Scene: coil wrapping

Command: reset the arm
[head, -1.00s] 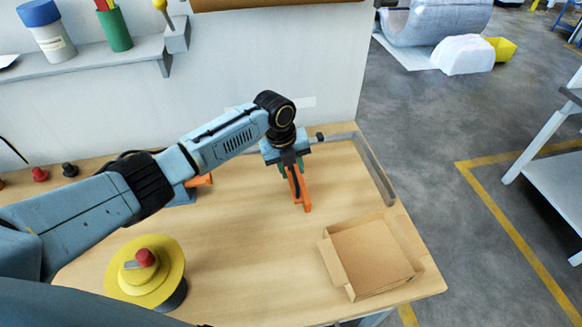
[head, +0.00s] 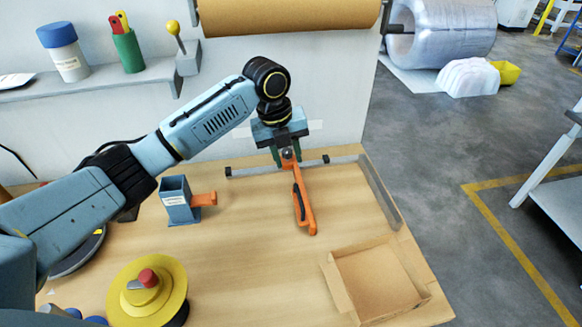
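My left arm reaches in from the left across the workbench. My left gripper (head: 287,156) points down above the bench near the back rail, with its two dark green fingers spread apart. An orange tool (head: 304,205) with a dark strip appears to lie on the wood just below and in front of the gripper. Its far end shows between or behind the fingertips; I cannot tell if they touch it, but they are not closed on it. My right gripper is not in view.
An open cardboard box (head: 375,282) sits at the bench's front right. A yellow disc with a red knob (head: 148,277) is at the front left. A blue-grey holder with an orange arm (head: 178,200) stands left of the tool. A brown paper roll (head: 290,16) hangs above.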

